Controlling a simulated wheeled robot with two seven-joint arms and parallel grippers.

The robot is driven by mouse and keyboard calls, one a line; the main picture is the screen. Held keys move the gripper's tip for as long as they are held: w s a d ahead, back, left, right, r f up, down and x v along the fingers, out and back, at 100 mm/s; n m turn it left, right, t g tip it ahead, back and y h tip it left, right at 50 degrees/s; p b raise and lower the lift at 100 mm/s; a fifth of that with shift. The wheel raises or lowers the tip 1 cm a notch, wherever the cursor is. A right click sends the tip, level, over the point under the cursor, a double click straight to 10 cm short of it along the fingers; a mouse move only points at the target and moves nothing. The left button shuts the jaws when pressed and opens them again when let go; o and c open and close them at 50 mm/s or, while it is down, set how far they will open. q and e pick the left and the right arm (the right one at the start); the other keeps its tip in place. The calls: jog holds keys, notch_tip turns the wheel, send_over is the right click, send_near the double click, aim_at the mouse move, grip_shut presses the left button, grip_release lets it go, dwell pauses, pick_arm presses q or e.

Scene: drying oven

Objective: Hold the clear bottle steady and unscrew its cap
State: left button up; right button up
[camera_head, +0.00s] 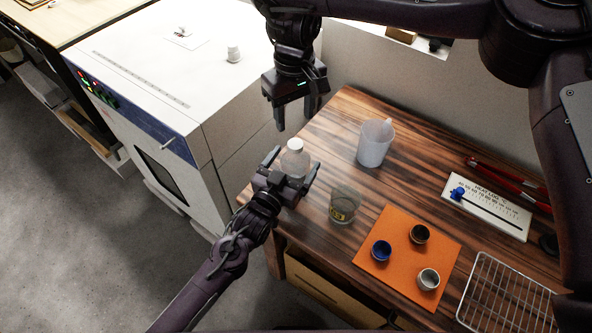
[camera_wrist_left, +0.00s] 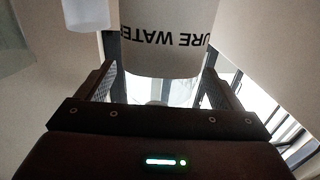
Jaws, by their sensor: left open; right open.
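The clear bottle (camera_head: 293,163) stands upright near the left edge of the wooden table, its white cap (camera_head: 295,144) on top. My left gripper (camera_head: 292,167) is open at the bottle, with a finger to either side of it; contact cannot be told. In the left wrist view the bottle (camera_wrist_left: 165,45) shows between and ahead of the open fingers (camera_wrist_left: 155,85), with upside-down "URE WATER" lettering. My right gripper (camera_head: 296,112) is open and empty, pointing down above and behind the cap, apart from it.
A white pitcher (camera_head: 373,146) and a glass beaker (camera_head: 343,205) stand right of the bottle. An orange mat (camera_head: 392,270) holds three small cups. A wire rack (camera_head: 507,297) and a white instrument board (camera_head: 488,207) lie farther right. The white oven (camera_head: 165,80) stands left.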

aim_at(295, 144)
pick_arm(q)
jog(key=x, duration=0.2)
jog(key=shift+w+d+f, duration=0.1)
jog(key=shift+w+d, duration=0.1)
pick_arm(e)
jog(key=shift+w+d+f, duration=0.1)
jog(key=shift+w+d, duration=0.05)
jog(key=shift+w, duration=0.05)
pick_arm(q)
jog(key=shift+w+d, duration=0.1)
jog(key=shift+w, duration=0.15)
pick_arm(e)
jog(key=shift+s, duration=0.1)
pick_arm(q)
jog(key=shift+c, duration=0.5)
grip_shut()
pick_arm(e)
jog(key=shift+f, duration=3.95)
jog(key=shift+c, duration=0.4)
